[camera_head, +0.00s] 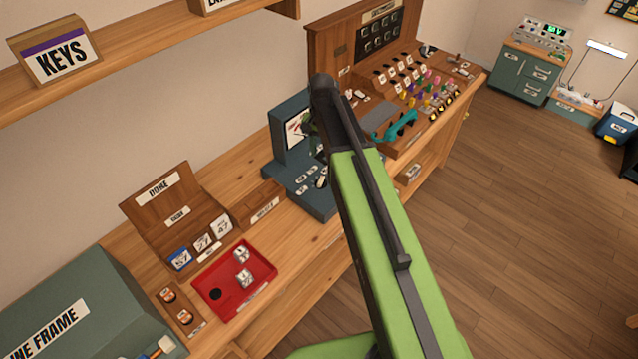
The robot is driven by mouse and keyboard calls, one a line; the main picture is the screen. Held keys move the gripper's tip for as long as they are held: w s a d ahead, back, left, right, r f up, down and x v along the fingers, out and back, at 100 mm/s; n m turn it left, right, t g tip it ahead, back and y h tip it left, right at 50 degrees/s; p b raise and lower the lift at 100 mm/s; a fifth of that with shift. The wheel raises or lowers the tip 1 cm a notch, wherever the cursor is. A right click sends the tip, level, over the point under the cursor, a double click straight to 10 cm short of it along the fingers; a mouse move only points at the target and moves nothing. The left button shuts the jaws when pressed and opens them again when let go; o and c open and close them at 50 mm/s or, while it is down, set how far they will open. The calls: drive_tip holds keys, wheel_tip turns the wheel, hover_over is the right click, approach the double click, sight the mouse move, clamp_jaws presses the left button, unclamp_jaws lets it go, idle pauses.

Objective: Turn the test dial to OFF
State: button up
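A blue-grey test set (283,172) stands on the bench in the middle, with a white meter face (293,130) on its upright part and several small white labels on its sloped front. My green arm reaches up from the bottom right, and its dark end covers the right part of the test set. A dark knob with a white mark (321,178) shows on the sloped front beside the arm. I cannot read the test dial's setting or tell whether the gripper touches it.
A red tray (218,306) with two white blocks and a wooden DONE rack (165,205) stand left on the bench. A green LINE FRAME box (95,290) is at lower left. A wooden switchboard (330,45) with cords stands behind right. The floor at right is clear.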

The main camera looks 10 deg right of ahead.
sight(320, 180)
wheel_tip(320, 180, down, 13)
drive_tip(key=b, duration=1.1)
drive_tip(key=shift+f+b, duration=0.15)
drive_tip(key=shift+b, duration=0.2)
clamp_jaws()
drive_tip(key=shift+a, duration=0.15)
